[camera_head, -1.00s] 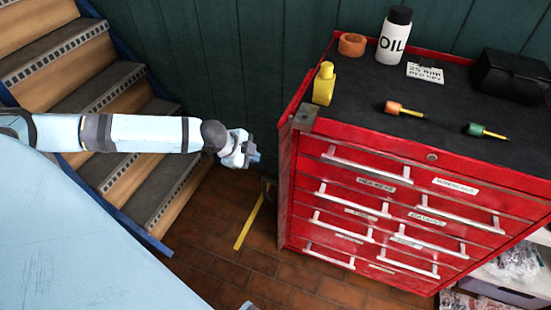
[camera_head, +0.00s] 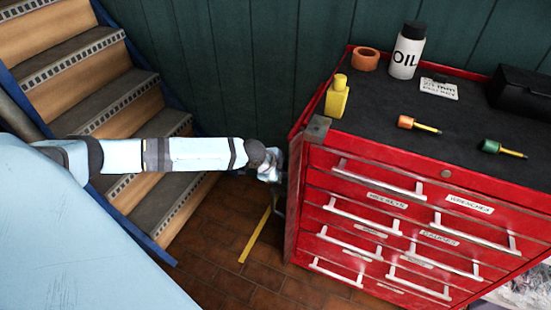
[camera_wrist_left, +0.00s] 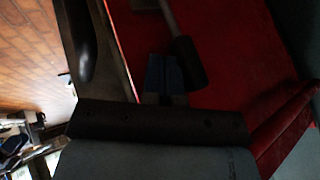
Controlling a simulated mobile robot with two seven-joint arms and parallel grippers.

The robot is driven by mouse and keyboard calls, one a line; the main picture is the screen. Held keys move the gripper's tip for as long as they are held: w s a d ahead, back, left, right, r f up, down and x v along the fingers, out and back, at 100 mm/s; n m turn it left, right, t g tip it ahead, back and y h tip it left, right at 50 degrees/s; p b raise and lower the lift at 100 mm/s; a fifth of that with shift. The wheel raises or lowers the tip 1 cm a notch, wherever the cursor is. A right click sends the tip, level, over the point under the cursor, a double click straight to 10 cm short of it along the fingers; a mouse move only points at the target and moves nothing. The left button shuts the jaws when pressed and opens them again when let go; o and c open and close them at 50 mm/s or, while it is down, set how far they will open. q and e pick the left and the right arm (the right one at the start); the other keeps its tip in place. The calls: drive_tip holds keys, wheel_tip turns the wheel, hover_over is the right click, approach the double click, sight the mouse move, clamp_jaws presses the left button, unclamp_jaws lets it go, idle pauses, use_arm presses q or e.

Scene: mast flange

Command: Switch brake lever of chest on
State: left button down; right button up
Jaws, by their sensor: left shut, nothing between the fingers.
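The red tool chest (camera_head: 400,200) stands at the right in the head view. A grey rod with a black grip (camera_wrist_left: 188,62), which looks like the brake lever, lies just right of the fingertips against the red side panel. I cannot tell whether the fingers touch it. The lever cannot be made out in the head view. My right gripper is out of view.
A yellow bottle (camera_head: 337,97), an orange tape roll (camera_head: 365,60), an oil bottle (camera_head: 406,50), two screwdrivers and a black box (camera_head: 520,90) are on the chest top. Wooden stairs (camera_head: 95,75) rise at the left.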

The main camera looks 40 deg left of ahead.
use_arm(q)
drive_tip(key=shift+w+a, duration=0.2)
drive_tip(key=shift+w, duration=0.5)
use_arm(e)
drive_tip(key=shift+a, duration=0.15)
use_arm(q)
drive_tip(key=w, duration=0.2)
drive_tip(key=w+a, duration=0.1)
drive_tip(key=shift+w+r, duration=0.2)
drive_tip(key=shift+w, duration=0.2)
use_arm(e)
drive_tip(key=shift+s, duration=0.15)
use_arm(q)
drive_tip(key=shift+p, duration=0.3)
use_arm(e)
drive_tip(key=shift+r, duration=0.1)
use_arm(q)
drive_tip(key=p+v, duration=0.1)
drive_tip(key=v, duration=1.2)
drive_tip(key=shift+s+r, duration=0.2)
drive_tip(key=shift+r, duration=0.15)
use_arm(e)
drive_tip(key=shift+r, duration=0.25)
